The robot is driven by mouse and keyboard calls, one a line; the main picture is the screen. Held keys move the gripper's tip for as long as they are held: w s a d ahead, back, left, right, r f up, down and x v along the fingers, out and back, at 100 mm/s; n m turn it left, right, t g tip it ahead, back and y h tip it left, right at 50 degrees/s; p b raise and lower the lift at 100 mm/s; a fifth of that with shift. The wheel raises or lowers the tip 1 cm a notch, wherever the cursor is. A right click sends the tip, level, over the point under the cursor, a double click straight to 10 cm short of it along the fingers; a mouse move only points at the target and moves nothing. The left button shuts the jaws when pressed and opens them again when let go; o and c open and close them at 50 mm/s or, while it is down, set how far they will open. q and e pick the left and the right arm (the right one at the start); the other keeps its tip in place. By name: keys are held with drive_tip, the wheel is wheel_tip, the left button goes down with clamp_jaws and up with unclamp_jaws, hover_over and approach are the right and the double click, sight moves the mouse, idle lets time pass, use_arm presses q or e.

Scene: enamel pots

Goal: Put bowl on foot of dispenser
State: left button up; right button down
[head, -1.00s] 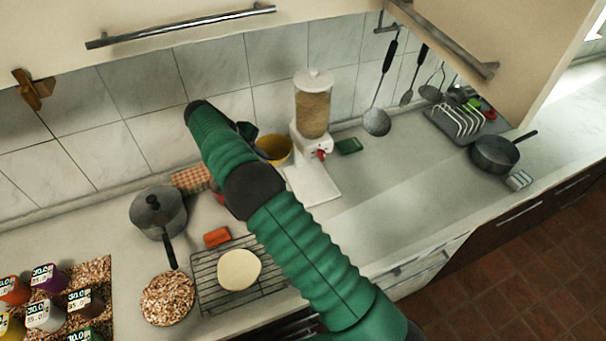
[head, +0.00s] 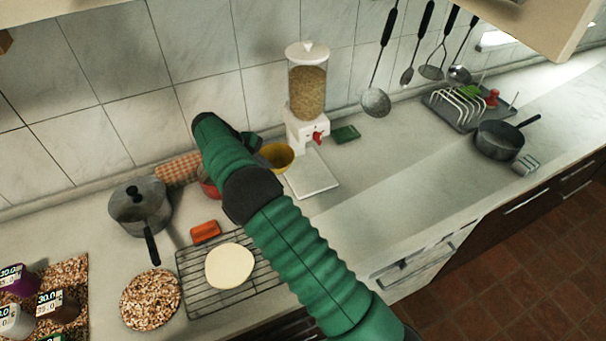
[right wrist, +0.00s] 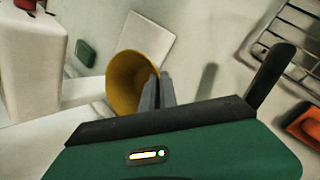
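The yellow bowl (head: 278,157) is beside the white dispenser (head: 307,130), at the back left of its flat white foot (head: 313,177). My right gripper (head: 256,146) is at the bowl's left side, partly hidden by my own wrist. In the right wrist view, its two grey fingers (right wrist: 157,92) are close together on the rim of the bowl (right wrist: 126,80). The foot (right wrist: 148,42) shows behind the bowl there. I cannot tell how high the bowl is above the counter. My left gripper is not in view.
A red item (head: 208,184) is partly hidden behind my right arm. A lidded pot (head: 138,203), an orange block (head: 205,232) and a wire rack (head: 190,284) stand left. A green item (head: 346,134) lies right of the dispenser. The counter right of the foot is clear.

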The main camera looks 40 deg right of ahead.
drive_tip(key=s+d+f, duration=0.1)
drive_tip(key=d+f, duration=0.1)
drive_tip(key=d, duration=0.1)
drive_tip(key=s+d+f, duration=0.1)
drive_tip(key=d+f, duration=0.1)
drive_tip(key=d, duration=0.1)
drive_tip(key=s+d+f+p, duration=0.1)
drive_tip(key=d+f, duration=0.1)
drive_tip(key=d, duration=0.2)
drive_tip(key=shift+d, duration=0.1)
drive_tip(key=c, duration=1.6)
unclamp_jaws()
drive_tip(key=shift+f, duration=0.1)
drive_tip(key=shift+c, duration=0.2)
